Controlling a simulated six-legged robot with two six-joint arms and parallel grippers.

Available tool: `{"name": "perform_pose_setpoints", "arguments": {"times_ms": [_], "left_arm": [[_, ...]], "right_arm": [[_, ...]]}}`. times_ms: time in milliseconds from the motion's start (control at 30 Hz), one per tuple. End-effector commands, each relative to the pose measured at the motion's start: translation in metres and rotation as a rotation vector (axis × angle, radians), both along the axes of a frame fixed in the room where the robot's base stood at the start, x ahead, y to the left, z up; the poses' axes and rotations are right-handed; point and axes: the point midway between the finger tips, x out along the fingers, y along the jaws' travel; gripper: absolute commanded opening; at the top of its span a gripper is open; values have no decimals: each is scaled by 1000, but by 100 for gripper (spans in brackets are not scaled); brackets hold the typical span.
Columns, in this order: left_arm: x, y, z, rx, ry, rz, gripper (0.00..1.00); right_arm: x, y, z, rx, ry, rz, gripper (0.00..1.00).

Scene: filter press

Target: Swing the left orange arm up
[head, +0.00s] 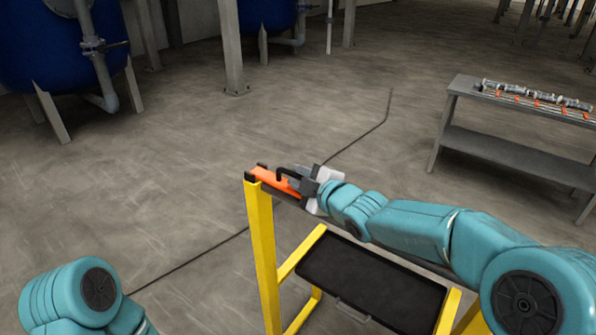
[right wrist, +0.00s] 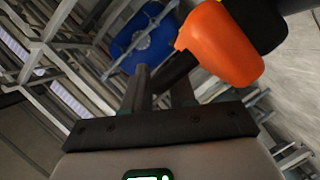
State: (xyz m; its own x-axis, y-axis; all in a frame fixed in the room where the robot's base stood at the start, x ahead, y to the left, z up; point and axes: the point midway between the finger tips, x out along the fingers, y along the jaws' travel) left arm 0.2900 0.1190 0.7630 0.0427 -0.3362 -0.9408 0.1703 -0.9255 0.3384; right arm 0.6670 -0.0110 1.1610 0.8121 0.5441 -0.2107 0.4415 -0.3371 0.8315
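The orange arm (head: 272,181) lies about level at the top of the yellow stand, near its left post. A black curved handle (head: 284,171) rises from it. My right gripper (head: 303,183) is at this handle, reaching in from the right. In the right wrist view the gripper's fingers (right wrist: 162,92) stand close together with a dark rod between them, and the gripper looks shut on it. The orange part (right wrist: 222,45) with a black end shows above, to the right of the fingers. My left arm shows at the lower left; its gripper is out of view.
The yellow stand (head: 261,250) holds a black tray (head: 370,285) low down. A grey bench (head: 510,153) with several metal parts stands at the right. Blue tanks (head: 60,45) and grey posts are at the back. A dark line crosses the floor, which is otherwise clear left of the stand.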

Motion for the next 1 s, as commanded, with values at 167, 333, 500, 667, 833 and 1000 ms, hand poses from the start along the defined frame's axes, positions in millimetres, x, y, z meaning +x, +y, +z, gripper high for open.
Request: {"name": "perform_pose_setpoints", "arguments": {"times_ms": [167,333,500,667,833,1000], "left_arm": [[0,0,3,0,0,0,43],[0,0,3,0,0,0,43],[0,0,3,0,0,0,43],[0,0,3,0,0,0,43],[0,0,1,0,0,0,43],[0,0,-2,0,0,0,43]], "right_arm": [[7,5,-2,-1,1,0,25],[7,5,-3,0,0,-1,25],[7,5,-3,0,0,-1,0],[7,5,-3,0,1,1,0],[3,6,-1,-9,5,1,0],[-6,7,3,-33,23,2,0]]}}
